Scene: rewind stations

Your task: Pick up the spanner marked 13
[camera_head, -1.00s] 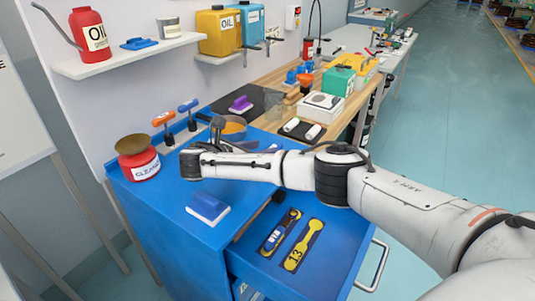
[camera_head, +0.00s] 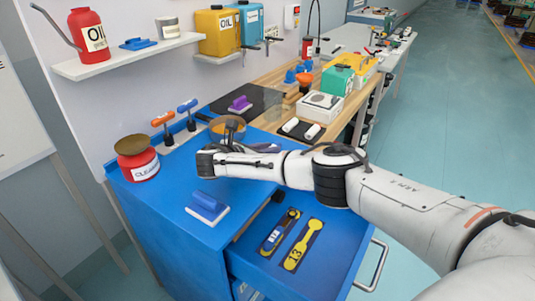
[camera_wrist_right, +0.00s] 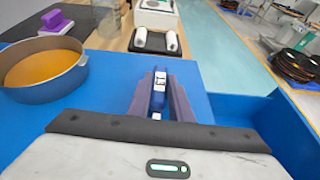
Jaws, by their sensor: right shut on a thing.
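A blue spanner (camera_wrist_right: 159,92) with a white label that reads 13 stands between the fingers of my right gripper (camera_wrist_right: 158,97) in the right wrist view. The gripper is shut on it and holds it above the blue bench top. In the head view my right gripper (camera_head: 266,148) is small and partly hidden by my own wrist, to the right of the round pan. In the open drawer (camera_head: 332,250) a yellow spanner outline marked 13 (camera_head: 301,246) is bare. Beside it, another blue spanner (camera_head: 275,238) lies on its own outline. My left gripper is out of view.
The orange-bottomed pan (camera_wrist_right: 45,72) stands close at the left in the wrist view. A blue-handled block (camera_head: 207,207), a red cleaner can (camera_head: 137,160) and two T-handled tools (camera_head: 176,122) stand on the blue bench. White rollers on a black mat (camera_head: 299,130) lie beyond.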

